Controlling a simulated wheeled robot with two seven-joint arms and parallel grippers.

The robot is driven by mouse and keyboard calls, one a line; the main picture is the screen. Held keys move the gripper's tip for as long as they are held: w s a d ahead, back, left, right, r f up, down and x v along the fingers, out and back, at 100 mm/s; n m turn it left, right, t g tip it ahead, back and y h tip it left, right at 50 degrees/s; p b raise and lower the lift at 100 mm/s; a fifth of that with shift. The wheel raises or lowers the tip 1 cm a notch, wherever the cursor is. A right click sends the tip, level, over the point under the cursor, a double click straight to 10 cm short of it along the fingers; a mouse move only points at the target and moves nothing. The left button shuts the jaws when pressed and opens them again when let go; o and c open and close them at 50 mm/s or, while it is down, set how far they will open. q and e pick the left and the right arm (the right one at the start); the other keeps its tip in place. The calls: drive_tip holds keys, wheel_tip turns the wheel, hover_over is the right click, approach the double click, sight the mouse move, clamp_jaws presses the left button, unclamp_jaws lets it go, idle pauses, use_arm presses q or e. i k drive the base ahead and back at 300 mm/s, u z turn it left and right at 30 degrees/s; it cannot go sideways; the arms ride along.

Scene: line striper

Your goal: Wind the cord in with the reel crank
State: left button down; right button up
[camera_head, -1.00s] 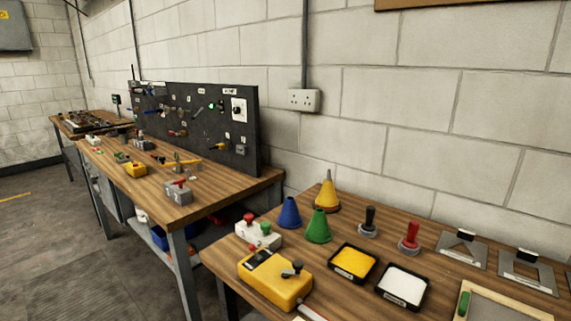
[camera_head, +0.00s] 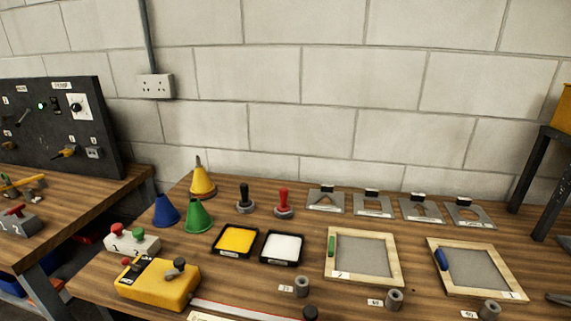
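A yellow box (camera_head: 150,286) lies at the front left of the wooden bench in the head view. A dark crank-like handle (camera_head: 176,266) sits on its top, and a small red part shows at its left end. It looks like the reel, but I cannot be sure. A long pale strip with a red edge (camera_head: 250,310) runs right from near the box along the bench front; I cannot tell whether it is the cord. Neither of my grippers is in view.
Behind the box stand a grey box with red and green buttons (camera_head: 132,240) and blue (camera_head: 166,211), green (camera_head: 198,216) and yellow (camera_head: 202,180) cones. Ink pads, stamps, metal stencils and two framed screens (camera_head: 330,278) fill the bench. Another bench with a black panel (camera_head: 60,125) stands left.

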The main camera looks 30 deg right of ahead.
sight(180, 263)
drive_tip(key=u, duration=1.6)
drive_tip(key=k, duration=1.6)
drive_tip(key=z, duration=1.45)
